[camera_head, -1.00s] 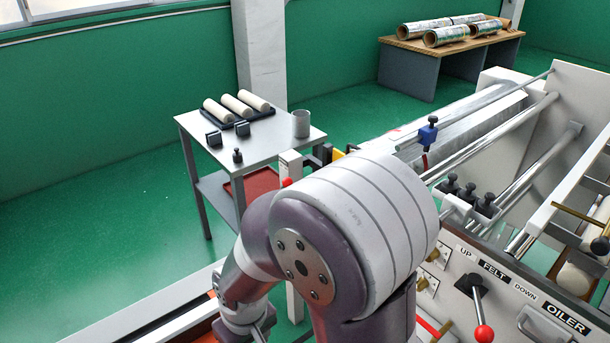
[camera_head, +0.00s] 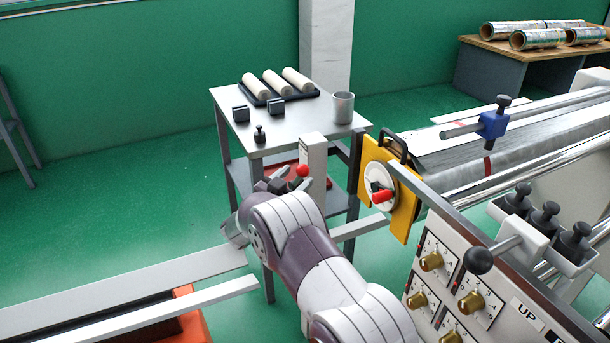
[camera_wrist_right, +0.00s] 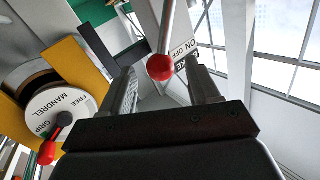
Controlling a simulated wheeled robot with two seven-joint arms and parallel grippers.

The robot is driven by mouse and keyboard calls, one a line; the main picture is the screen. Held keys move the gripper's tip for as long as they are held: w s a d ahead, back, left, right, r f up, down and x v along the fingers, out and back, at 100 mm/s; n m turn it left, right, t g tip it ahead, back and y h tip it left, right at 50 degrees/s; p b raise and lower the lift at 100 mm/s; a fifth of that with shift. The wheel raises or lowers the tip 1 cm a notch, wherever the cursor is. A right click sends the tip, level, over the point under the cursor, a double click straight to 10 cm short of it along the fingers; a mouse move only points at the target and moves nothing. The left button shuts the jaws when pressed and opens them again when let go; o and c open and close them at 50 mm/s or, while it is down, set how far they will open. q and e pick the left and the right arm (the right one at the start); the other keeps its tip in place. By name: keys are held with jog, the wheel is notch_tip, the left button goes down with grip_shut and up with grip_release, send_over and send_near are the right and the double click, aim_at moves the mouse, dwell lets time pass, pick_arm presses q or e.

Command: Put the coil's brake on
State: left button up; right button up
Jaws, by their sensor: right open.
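The brake's lever ends in a red ball (camera_head: 303,171) beside a white post (camera_head: 314,160) near the machine's left end. In the right wrist view the red ball (camera_wrist_right: 160,67) hangs on a metal rod between the fingers, with a label reading "ON OFF" behind it. My right gripper (camera_head: 272,184) is at the post, just left of the ball in the head view. Its fingers are open on either side of the ball in the wrist view; I cannot tell whether they touch it. My left gripper is not in view.
A yellow plate (camera_head: 403,216) with a white mandrel dial (camera_head: 377,180) and red handle stands right of the post. A grey side table (camera_head: 310,119) with white rolls and a metal cup (camera_head: 342,107) is behind. The control panel (camera_head: 490,331) is at lower right.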

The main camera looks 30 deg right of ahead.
aim_at(299, 175)
jog(key=x, duration=0.4)
jog(key=shift+r, duration=0.15)
grip_shut()
jog(key=w+r+n+y+p, duration=0.1)
jog(key=w+r+n+p, duration=0.1)
jog(key=p, duration=0.4)
jog(key=shift+g+p, duration=0.3)
jog(key=shift+p, duration=0.05)
jog(key=shift+w+f, duration=0.1)
jog(key=shift+f, duration=0.3)
grip_release()
jog(key=shift+w, duration=0.1)
jog(key=v, duration=1.2)
jog(key=shift+a+r, duration=0.2)
jog(key=shift+r, duration=0.05)
